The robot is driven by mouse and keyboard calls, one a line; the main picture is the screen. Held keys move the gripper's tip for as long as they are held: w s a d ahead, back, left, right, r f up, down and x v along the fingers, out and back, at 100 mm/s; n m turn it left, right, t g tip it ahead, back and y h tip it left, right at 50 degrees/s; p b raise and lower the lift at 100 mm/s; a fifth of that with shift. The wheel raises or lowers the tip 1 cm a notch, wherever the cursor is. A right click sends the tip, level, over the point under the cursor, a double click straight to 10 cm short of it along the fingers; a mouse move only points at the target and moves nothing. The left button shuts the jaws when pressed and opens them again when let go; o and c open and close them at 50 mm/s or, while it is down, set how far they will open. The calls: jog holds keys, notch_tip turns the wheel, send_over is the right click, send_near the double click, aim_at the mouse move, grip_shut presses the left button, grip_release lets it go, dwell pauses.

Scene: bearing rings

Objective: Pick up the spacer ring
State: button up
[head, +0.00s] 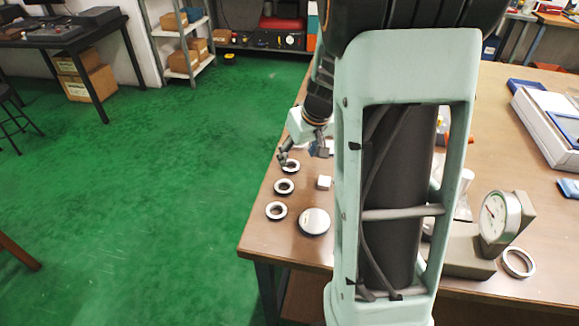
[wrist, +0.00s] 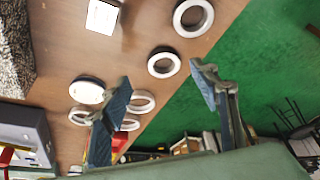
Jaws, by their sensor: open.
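Several metal rings lie flat on the table, and I cannot tell which one is the spacer ring. In the head view a row runs along the left table edge: a far ring (head: 291,166), a middle ring (head: 284,187) and a near ring (head: 276,211). Another ring (head: 518,263) lies at the right. My gripper (head: 302,154) is by the far ring, partly hidden behind my arm. In the wrist view my gripper (wrist: 162,86) is open and empty, its fingers apart above the table. One ring (wrist: 164,63) shows just beyond the fingers, another (wrist: 193,17) farther up.
A round silver disc (head: 314,221) and a pale block (head: 323,182) stand right of the row. A dial gauge on a stand (head: 499,217) is at the right, with a white tray (head: 545,118) behind. Green floor lies beyond the left table edge.

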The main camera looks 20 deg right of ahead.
aim_at(291, 165)
jog(key=x, duration=0.5)
jog(key=shift+w+a+b, duration=0.15)
jog(key=shift+a+b, duration=0.15)
jog(key=shift+b, duration=0.05)
jog(key=c, duration=1.3)
jog(key=shift+r, duration=0.1)
